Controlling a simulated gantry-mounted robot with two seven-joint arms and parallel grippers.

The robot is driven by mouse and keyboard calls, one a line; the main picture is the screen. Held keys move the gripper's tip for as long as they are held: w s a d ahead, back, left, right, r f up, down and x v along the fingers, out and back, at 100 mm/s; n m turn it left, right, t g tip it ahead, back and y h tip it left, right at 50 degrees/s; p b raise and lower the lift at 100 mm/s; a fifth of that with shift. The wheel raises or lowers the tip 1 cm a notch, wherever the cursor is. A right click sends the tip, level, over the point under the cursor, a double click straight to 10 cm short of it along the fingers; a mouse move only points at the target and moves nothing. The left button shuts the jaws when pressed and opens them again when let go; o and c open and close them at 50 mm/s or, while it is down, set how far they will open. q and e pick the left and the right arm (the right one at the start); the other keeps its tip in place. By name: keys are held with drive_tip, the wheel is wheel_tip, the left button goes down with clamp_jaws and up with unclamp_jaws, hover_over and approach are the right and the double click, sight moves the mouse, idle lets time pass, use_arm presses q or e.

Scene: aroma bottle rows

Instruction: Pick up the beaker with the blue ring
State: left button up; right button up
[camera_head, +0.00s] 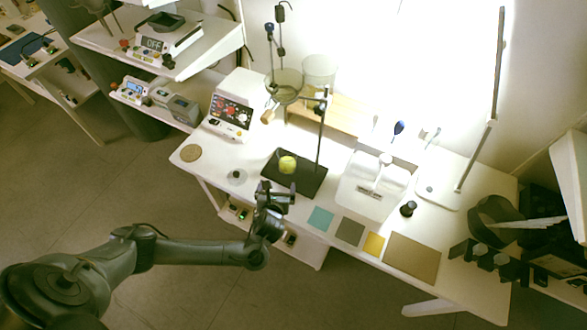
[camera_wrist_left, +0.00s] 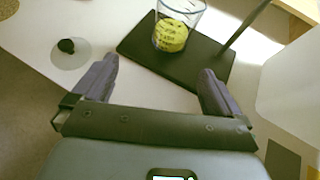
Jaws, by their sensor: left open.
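A clear beaker (camera_wrist_left: 183,14) with a bluish rim stands upright on the black stand base (camera_head: 309,184). A yellow ball-like thing with dark marks (camera_wrist_left: 170,36) is inside it; this yellow thing also shows in the head view (camera_head: 287,165). My left gripper (camera_head: 276,192) is open and empty at the front edge of the table, just in front of the black base. In the left wrist view its two fingers (camera_wrist_left: 158,66) are spread wide, with the beaker beyond them and apart from them. My right gripper does not show clearly.
The stand's upright rod (camera_wrist_left: 246,27) rises right of the beaker, holding a glass vessel (camera_head: 285,86) above. A clear disc with a black knob (camera_head: 237,177) lies to the left. A white device (camera_head: 374,187) and coloured squares (camera_head: 320,219) are to the right.

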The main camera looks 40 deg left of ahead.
use_arm(q)
drive_tip(key=t+b, duration=0.1)
drive_tip(key=b, duration=0.2)
approach(285, 164)
drive_tip(key=x, duration=0.3)
drive_tip(key=b+x, duration=0.1)
drive_tip(key=x, duration=0.3)
drive_tip(key=shift+w+a+b, duration=0.15)
drive_tip(key=shift+w+b, duration=0.1)
drive_tip(key=shift+b, duration=0.05)
drive_tip(key=shift+b+x, duration=1.25)
drive_tip(key=shift+x, duration=1.7)
drive_tip(key=shift+w, duration=0.1)
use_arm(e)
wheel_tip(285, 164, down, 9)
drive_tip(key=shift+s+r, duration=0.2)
use_arm(q)
drive_tip(key=shift+r, duration=0.1)
drive_tip(key=c, duration=1.2)
